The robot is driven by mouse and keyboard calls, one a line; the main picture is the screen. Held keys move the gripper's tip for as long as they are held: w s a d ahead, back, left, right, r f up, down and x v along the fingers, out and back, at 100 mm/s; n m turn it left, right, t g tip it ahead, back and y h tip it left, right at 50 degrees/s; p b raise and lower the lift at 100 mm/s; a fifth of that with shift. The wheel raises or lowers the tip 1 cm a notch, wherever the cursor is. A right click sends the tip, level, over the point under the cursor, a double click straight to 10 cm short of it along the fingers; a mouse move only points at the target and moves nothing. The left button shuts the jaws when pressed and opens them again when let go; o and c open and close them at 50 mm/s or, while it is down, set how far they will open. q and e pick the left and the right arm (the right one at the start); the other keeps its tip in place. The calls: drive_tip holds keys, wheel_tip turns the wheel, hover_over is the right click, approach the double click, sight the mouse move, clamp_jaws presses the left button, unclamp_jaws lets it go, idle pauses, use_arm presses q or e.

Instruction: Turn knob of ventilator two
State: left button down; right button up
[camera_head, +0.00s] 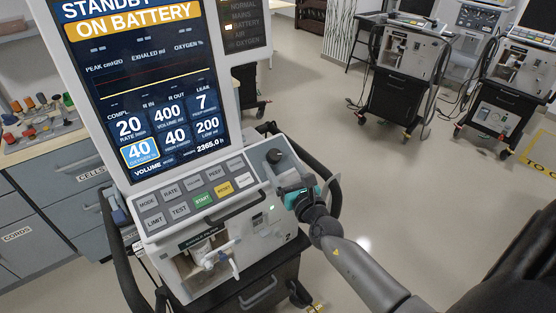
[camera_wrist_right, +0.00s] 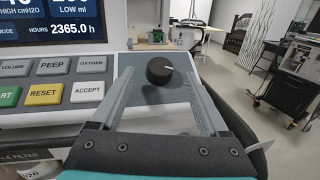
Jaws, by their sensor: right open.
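The ventilator (camera_head: 215,222) nearest me is a white unit with a large lit screen (camera_head: 140,85) reading "STANDBY ON BATTERY", and a "2" on its front. Its black round knob (camera_head: 274,156) sits at the right end of the button panel. My right gripper (camera_head: 285,180) is open just in front of the knob. In the wrist view its two fingers (camera_wrist_right: 158,78) stand either side of the knob, with gaps; contact does not show. My left gripper is not in view.
Buttons such as ACCEPT (camera_wrist_right: 88,91) lie left of the knob. A dark rail (camera_head: 334,195) runs along the ventilator's right side. Two more ventilators on carts (camera_head: 405,95) stand at the back right. A drawer counter (camera_head: 45,185) is at left. Open floor lies at right.

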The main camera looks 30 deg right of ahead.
sight(274, 156)
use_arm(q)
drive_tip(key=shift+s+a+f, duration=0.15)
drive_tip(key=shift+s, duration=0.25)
use_arm(e)
drive_tip(key=shift+w+d, duration=0.15)
drive_tip(key=shift+w, duration=1.15)
clamp_jaws()
drive_tip(key=shift+r+m+h+p, duration=0.2)
drive_tip(key=shift+m+h+p, duration=0.4)
drive_tip(key=shift+p, duration=0.15)
use_arm(q)
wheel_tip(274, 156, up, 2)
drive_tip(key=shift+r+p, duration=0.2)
drive_tip(key=shift+p, duration=0.15)
use_arm(e)
drive_tip(key=shift+f+m+g+h, duration=0.15)
drive_tip(key=shift+m+g+h, duration=0.15)
drive_tip(key=shift+m+h, duration=0.1)
